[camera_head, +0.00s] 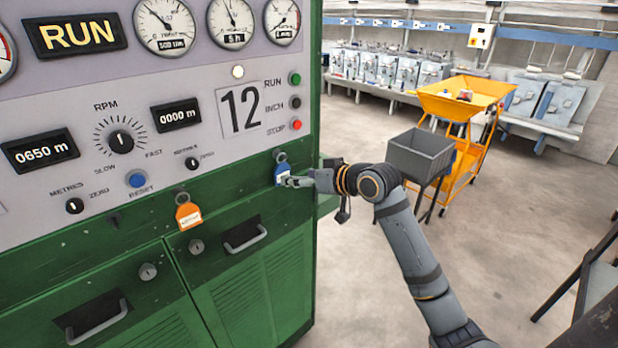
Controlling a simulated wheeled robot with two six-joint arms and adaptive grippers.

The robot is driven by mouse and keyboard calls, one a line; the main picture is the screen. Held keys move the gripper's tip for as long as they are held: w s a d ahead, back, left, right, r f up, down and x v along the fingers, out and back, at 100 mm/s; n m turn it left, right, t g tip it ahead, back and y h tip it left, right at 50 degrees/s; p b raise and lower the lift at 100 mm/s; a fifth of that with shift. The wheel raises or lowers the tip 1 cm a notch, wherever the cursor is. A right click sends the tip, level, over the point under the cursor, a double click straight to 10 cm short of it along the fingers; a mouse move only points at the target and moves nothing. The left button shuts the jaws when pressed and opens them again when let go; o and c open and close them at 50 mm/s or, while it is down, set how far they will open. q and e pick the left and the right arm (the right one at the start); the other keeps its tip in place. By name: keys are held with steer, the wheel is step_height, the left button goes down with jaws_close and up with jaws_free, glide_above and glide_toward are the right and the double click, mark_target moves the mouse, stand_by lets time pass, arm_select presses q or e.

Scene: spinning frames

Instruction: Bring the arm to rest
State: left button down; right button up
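My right arm (421,262) comes in from the lower right and reaches left toward the green machine cabinet (140,230). My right gripper (289,181) is at the blue tag (281,168) that hangs below the panel's right end. Its fingertips overlap the tag's lower part in the picture. I cannot tell whether they touch or grip it, as the fingers are small and seen from the side. My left arm and gripper are not in view.
An orange tag (188,213) hangs from the panel left of the blue one. The panel shows a RUN sign (75,35). A grey bin (419,155) and an orange trolley (468,103) stand beyond my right arm. Open floor (520,220) lies to the right.

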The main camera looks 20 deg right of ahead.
steer(key=v, duration=0.3)
steer(key=shift+s+d+r, duration=0.1)
steer(key=shift+s+r, duration=0.05)
steer(key=shift+s, duration=0.2)
